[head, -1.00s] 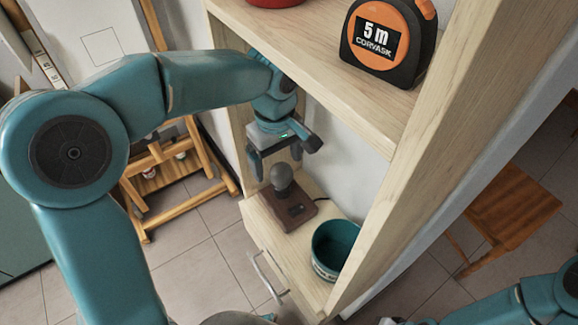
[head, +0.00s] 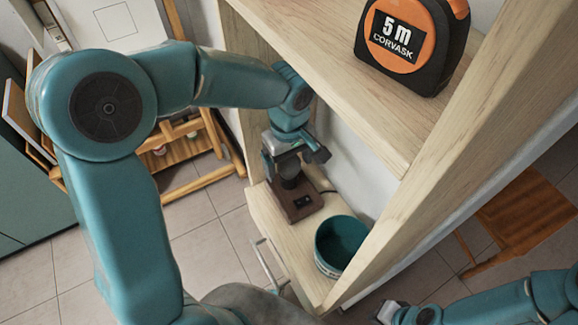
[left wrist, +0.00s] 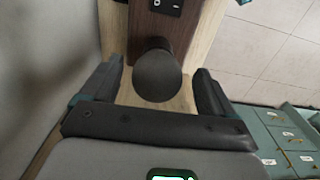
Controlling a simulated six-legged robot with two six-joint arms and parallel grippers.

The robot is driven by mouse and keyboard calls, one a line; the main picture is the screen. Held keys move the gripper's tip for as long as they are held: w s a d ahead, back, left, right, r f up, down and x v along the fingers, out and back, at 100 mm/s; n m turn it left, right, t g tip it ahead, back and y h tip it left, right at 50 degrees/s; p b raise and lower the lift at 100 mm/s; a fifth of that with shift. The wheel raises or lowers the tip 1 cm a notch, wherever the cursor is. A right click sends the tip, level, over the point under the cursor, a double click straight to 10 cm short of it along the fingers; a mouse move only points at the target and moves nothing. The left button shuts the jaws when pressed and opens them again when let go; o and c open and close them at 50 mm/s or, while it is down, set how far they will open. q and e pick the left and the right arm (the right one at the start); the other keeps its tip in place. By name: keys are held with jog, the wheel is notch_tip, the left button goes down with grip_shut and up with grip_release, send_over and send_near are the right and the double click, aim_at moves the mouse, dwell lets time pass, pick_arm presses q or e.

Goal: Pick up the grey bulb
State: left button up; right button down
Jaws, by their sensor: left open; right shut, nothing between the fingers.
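The grey bulb (left wrist: 158,76) stands in a brown wooden lamp base (head: 297,203) on the lower shelf. In the head view the bulb is mostly hidden behind my left gripper (head: 290,176). My left gripper is open, pointing down at the bulb. In the left wrist view its two fingers (left wrist: 155,95) stand on either side of the bulb, with a gap on both sides. My right gripper (head: 388,312) is shut and empty at the bottom of the head view, far from the bulb.
A teal pot (head: 340,243) stands on the lower shelf (head: 272,222), right of the lamp base. The upper shelf (head: 335,75) overhangs behind, holding an orange and black tape measure (head: 412,42). A side panel (head: 445,130) rises on the right. A drawer handle (head: 266,262) sticks out in front.

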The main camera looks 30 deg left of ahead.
pick_arm(q)
jog(key=shift+f, duration=0.3)
jog(key=shift+w+f, duration=0.1)
jog(key=shift+w, duration=0.05)
jog(key=c, duration=1.1)
